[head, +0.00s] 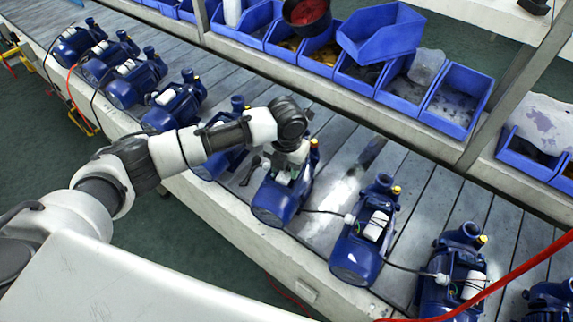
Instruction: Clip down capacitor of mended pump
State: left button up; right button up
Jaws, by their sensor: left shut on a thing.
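My left arm reaches in from the left over the line of blue pumps. My left gripper (287,172) points down onto one blue pump (272,204) in the middle of the conveyor. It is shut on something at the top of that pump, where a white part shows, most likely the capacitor. The fingertips and the held part are mostly hidden by the wrist, so I cannot tell whether the part sits fully down. My right gripper is not in view.
More pumps with white capacitors stand on both sides, such as the pump (364,232) to the right. Blue bins (457,101) line the shelf behind. A red cable (520,265) crosses the lower right. A dark tool-like item (250,170) lies left of the pump.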

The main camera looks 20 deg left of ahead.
pick_arm(q)
jog(key=shift+f, duration=0.25)
jog(key=o, duration=1)
jog(key=shift+c, duration=0.2)
notch_tip(320, 180, up, 6)
jog(key=p, duration=0.6)
